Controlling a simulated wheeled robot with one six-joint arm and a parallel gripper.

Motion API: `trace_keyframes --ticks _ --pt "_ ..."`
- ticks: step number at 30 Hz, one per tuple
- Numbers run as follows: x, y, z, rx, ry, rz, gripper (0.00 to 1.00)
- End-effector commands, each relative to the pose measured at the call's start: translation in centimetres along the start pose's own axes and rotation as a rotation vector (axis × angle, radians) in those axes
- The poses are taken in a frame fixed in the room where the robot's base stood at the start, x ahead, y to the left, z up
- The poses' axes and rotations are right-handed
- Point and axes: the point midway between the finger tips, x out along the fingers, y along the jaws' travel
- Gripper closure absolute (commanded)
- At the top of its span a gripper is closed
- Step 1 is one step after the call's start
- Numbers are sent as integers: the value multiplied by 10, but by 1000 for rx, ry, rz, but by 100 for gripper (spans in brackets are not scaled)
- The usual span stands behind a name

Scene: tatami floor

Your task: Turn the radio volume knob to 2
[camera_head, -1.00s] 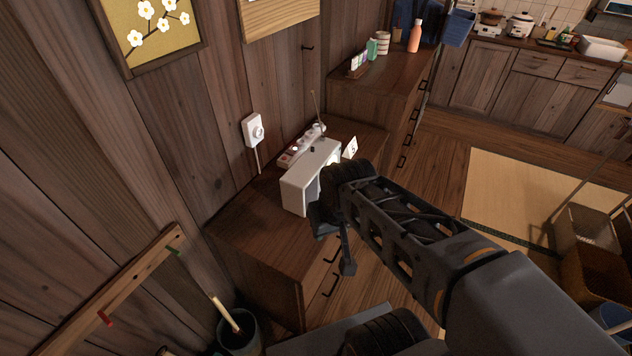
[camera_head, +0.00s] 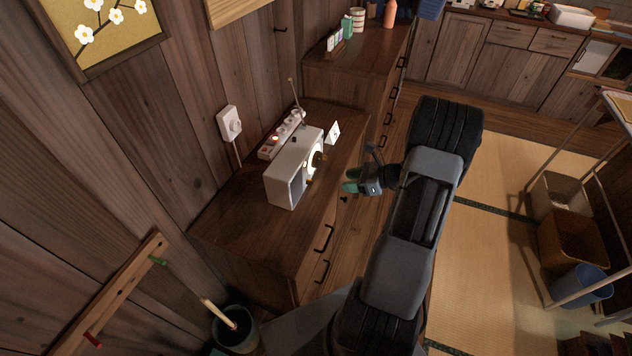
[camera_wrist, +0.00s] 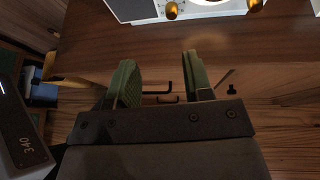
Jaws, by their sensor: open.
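The white radio (camera_head: 291,172) stands on the dark wooden cabinet, its lit round dial (camera_head: 315,164) facing right. In the wrist view, the lower edge of the radio (camera_wrist: 140,10) shows at the top, with two gold knobs, one left of the dial (camera_wrist: 172,10) and one right (camera_wrist: 254,5). Which is the volume knob, and its number marks, I cannot tell. My gripper (camera_head: 349,182) is open and empty, apart from the radio on its front side. Its green fingertips (camera_wrist: 160,75) show in the wrist view, spread below the knobs.
The cabinet top (camera_head: 235,215) is bare in front of the radio. A power strip (camera_head: 281,135) lies behind it, and a small white card (camera_head: 333,133) stands beside it. Drawer handles (camera_head: 323,238) stick out of the cabinet front.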

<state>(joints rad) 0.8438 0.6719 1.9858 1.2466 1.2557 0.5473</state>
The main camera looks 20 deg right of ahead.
Motion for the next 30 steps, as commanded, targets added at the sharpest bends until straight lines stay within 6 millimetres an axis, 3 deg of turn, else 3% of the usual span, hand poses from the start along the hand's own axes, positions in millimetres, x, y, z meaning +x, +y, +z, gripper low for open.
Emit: trace_keyframes --ticks 5,21,30 --pt "3 -10 -12 72 -40 -47 54" --pt "98 -15 -8 73 -41 -48 54" --pt "127 -17 -7 72 -41 -49 54"
